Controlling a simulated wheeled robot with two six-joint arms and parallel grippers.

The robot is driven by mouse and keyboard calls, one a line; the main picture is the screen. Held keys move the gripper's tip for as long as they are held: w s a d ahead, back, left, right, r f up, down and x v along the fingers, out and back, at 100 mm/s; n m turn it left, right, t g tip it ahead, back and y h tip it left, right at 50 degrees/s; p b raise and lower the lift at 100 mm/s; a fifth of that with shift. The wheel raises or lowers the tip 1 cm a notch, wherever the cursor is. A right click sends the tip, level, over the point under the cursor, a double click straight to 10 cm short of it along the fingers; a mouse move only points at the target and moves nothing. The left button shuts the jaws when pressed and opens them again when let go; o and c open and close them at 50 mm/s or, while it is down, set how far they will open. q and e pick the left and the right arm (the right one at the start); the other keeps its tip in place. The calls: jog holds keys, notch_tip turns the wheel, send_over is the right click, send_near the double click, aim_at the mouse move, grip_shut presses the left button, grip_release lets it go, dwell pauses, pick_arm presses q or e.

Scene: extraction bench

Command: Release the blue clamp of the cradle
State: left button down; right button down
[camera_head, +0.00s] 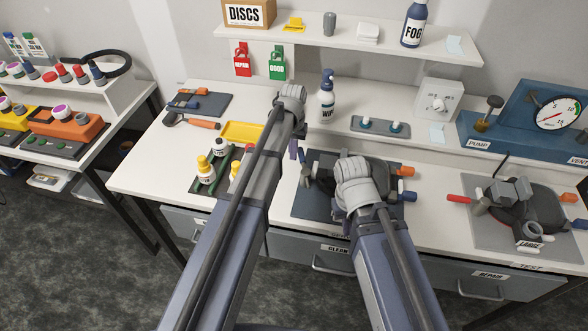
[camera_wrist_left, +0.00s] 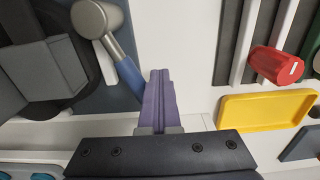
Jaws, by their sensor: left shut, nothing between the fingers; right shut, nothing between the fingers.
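The dark cradle (camera_head: 322,172) sits on a blue-grey mat (camera_head: 308,207) at the bench's middle, partly hidden by my right wrist. In the left wrist view its dark round body (camera_wrist_left: 75,75) fills the left side. A clamp with a grey rounded head and blue handle (camera_wrist_left: 127,75) shows there. My left gripper (camera_head: 293,150) has purple fingers, shut and empty. In its wrist view the fingers (camera_wrist_left: 158,88) lie just beside the tip of the blue handle; I cannot tell whether they touch. My right wrist is above the cradle, and its fingers are hidden.
A yellow tray (camera_head: 242,131) and a rack of bottles (camera_head: 204,185) stand left of the cradle. A pump bottle (camera_head: 327,96) and a tray with two knobs (camera_head: 381,126) stand behind it. A second cradle (camera_head: 530,205) with coloured clamp handles is at right.

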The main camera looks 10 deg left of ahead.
jog(key=shift+r, duration=0.1)
